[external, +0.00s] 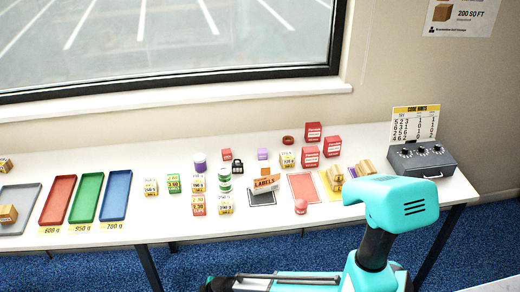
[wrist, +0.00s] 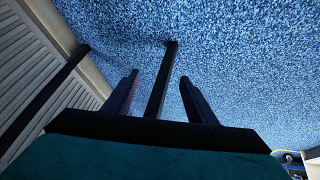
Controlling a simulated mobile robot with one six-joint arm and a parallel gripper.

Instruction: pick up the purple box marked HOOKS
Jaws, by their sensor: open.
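In the external view my teal arm is at the front right, and I cannot make out the gripper's fingers there. The purple box does not show in the wrist view.
Near the purple box are a black padlock (external: 237,167), an orange box (external: 262,170) and several red boxes. A purple-topped cylinder (external: 200,162) stands farther left. Coloured trays (external: 115,196) lie at the left, and a grey case (external: 422,162) stands at the right end.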

